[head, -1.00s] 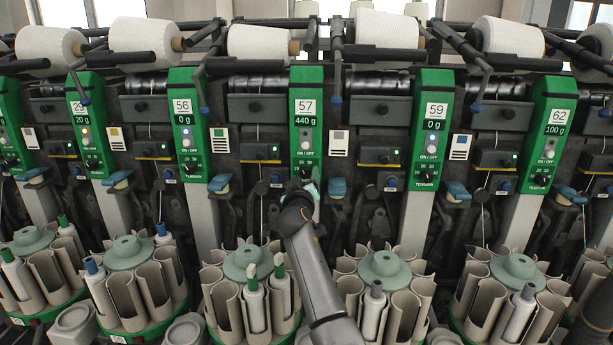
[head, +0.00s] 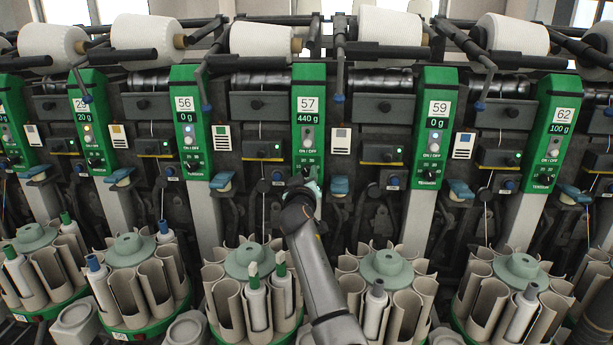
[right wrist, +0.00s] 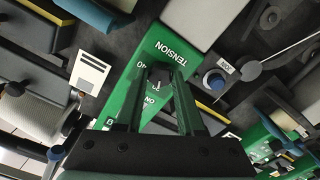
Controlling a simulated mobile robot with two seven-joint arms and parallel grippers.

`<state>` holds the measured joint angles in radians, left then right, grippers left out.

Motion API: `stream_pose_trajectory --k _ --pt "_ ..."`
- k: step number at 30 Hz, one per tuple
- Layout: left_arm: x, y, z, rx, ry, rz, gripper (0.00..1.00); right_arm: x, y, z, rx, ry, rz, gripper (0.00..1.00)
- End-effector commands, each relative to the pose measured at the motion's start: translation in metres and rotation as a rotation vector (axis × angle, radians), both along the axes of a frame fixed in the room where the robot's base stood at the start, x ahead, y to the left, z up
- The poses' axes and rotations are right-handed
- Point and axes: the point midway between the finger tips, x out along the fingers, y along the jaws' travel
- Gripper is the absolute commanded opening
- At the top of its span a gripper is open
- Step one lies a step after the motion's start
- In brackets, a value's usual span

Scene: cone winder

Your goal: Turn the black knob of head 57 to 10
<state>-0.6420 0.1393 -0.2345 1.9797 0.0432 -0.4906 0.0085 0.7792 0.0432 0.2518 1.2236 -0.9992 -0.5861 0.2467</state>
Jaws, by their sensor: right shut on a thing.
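The green panel of head 57 (head: 308,134) is in the middle of the head view, and its display reads 440 g. Its black knob is hidden behind my right gripper (head: 308,184) there; only dial numbers show just above. In the right wrist view the black knob (right wrist: 157,77) sits between the fingertips of my right gripper (right wrist: 159,84), on the green panel beside the word TENSION. The fingers are shut on the knob. A light pointer mark shows on it, but its dial value is too small to read. My left gripper is not in view.
Neighbouring panels 56 (head: 190,125) and 59 (head: 434,125) stand left and right, each reading 0 g. A blue lever (head: 339,186) is close to the right of my gripper. Round bobbin magazines (head: 249,262) stand below, near my right forearm.

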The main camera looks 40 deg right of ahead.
Motion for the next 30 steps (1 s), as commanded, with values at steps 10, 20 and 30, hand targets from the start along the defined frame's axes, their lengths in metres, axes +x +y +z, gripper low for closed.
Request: stream_pose_trajectory --k 10,20,30 --pt "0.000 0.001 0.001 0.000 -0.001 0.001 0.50 0.000 0.000 0.000 -0.004 0.003 0.000 0.00" --pt "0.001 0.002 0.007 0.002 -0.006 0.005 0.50 0.000 -0.001 0.002 -0.096 0.080 -0.001 0.00" --pt "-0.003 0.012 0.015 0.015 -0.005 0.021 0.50 0.000 -0.001 0.002 -0.317 0.267 0.000 0.00"
